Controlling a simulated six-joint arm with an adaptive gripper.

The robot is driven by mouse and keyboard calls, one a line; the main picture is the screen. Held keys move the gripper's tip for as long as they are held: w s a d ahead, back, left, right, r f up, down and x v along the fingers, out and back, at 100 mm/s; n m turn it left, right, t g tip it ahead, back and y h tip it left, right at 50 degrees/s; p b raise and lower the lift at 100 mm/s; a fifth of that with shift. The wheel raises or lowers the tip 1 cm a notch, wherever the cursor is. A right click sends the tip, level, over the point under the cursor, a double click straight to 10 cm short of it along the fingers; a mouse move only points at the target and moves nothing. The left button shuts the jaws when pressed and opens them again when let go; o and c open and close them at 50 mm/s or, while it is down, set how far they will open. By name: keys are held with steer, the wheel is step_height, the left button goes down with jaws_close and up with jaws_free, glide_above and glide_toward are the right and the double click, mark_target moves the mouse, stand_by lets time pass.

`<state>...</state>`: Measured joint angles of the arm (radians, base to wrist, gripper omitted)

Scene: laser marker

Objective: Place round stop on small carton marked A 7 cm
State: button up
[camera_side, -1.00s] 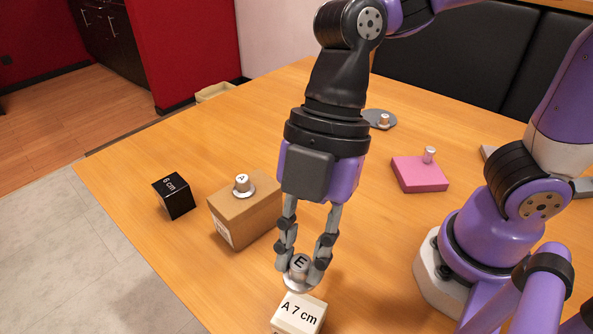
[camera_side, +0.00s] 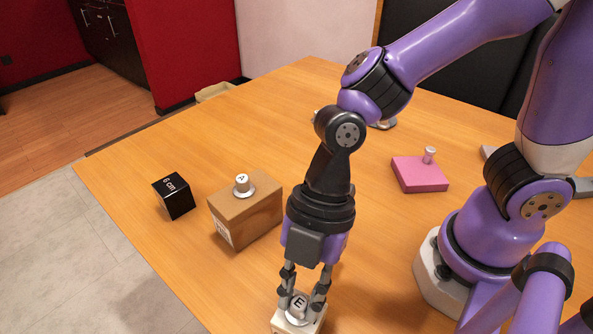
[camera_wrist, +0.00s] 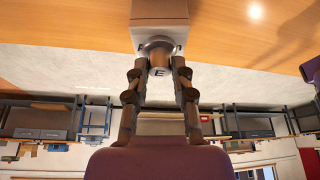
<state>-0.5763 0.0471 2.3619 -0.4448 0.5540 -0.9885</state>
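The round stop (camera_side: 298,304), a silvery knob marked E on a round flange, is between the fingertips of my gripper (camera_side: 303,302). My gripper is shut on it from above. The small carton (camera_side: 283,324), pale with dark lettering on top, is directly under the stop at the bottom edge of the side view, and the stop looks to be at its top face. Most of the lettering is now hidden. In the wrist view the stop (camera_wrist: 158,52) is upright between the two fingers (camera_wrist: 158,72), in front of the carton (camera_wrist: 160,12).
A brown box (camera_side: 246,218) with a knob marked A (camera_side: 242,185) stands to the left. Beyond it is a black 6 cm cube (camera_side: 174,197). A pink block (camera_side: 420,174) with a small knob (camera_side: 429,155) lies to the right. The table (camera_side: 200,140) between is clear.

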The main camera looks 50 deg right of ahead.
steer(key=shift+o, duration=0.7)
steer(key=shift+r, duration=0.1)
steer(key=v, duration=1.2)
steer(key=w+d+m+t+h, duration=0.2)
steer(key=d+m+t, duration=0.1)
steer(key=d+m, duration=0.5)
steer(key=w+d+m+t+h, duration=0.2)
steer(key=d+m, duration=0.6)
steer(key=m, duration=0.5)
steer(key=shift+d+t, duration=0.3)
steer(key=shift+t, duration=0.6)
